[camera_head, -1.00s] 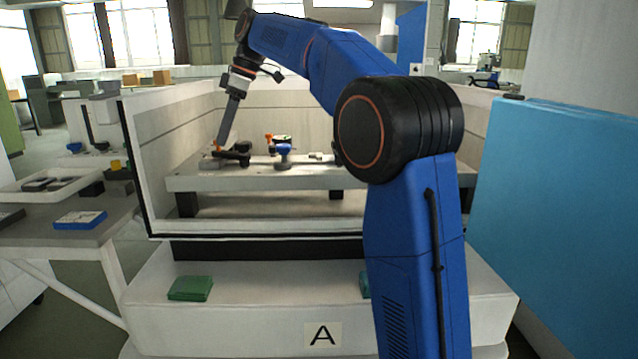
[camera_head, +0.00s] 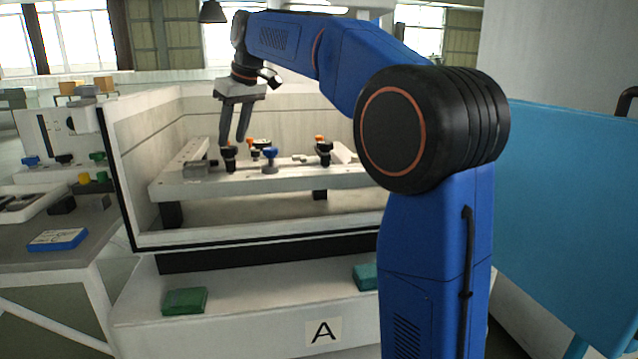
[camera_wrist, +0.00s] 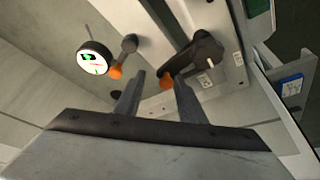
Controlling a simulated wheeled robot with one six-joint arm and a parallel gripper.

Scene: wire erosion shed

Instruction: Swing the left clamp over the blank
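The left clamp (camera_head: 229,158) is dark and stands at the left of the pale work frame (camera_head: 300,180) inside the white tank. In the wrist view it is a dark clamp arm (camera_wrist: 207,48) with an orange tip (camera_wrist: 167,80). My gripper (camera_head: 232,141) hangs above the clamp with its fingers apart. In the wrist view the gripper (camera_wrist: 160,80) is open, and the orange tip shows between the fingertips; contact cannot be told. A grey block (camera_head: 198,169) lies left of the clamp; I cannot tell whether it is the blank.
A second dark clamp (camera_head: 323,153) with an orange top stands to the right. A blue-topped post (camera_head: 269,158) stands between them. The tank wall (camera_head: 130,175) borders the left side.

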